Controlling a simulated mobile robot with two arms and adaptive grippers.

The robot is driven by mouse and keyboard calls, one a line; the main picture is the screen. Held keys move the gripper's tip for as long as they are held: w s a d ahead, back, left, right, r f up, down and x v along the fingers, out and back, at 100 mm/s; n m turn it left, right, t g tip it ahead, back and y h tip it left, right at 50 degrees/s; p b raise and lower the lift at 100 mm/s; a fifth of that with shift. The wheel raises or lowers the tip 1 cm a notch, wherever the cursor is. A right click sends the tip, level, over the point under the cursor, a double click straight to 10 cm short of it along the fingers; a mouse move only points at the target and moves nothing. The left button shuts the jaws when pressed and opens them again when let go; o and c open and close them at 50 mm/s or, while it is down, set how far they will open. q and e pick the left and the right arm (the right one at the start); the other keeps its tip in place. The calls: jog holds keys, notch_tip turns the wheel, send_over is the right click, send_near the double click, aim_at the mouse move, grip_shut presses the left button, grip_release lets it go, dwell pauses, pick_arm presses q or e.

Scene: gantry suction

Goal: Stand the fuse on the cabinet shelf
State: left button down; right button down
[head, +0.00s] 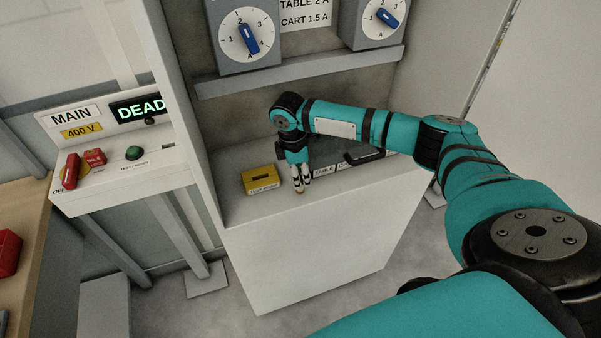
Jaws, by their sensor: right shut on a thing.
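My right gripper (300,186) points down over the front part of the cabinet's lower shelf (240,210), just right of a yellow block. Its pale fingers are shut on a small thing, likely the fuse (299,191). Only a small tan end shows at the fingertips, close to the shelf's front edge. I cannot tell whether this end touches the shelf. My left gripper is not in view.
The yellow block (262,178) has a dark slot and a label. Black parts (365,156) and a "TABLE" label (323,170) lie behind the gripper.

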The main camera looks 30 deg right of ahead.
jog(key=c, duration=1)
grip_release()
jog(key=shift+f, duration=0.1)
jog(key=shift+w+a+r+b, duration=0.1)
jog(key=shift+a+r+b, duration=0.3)
jog(key=shift+r, duration=1.65)
jog(key=shift+w+a+r+b, duration=0.1)
jog(key=shift+r+b, duration=0.55)
jog(key=shift+r, duration=1.4)
jog(key=shift+w+a+r+b, duration=0.15)
jog(key=shift+r+b, duration=0.4)
jog(key=shift+r, duration=1.5)
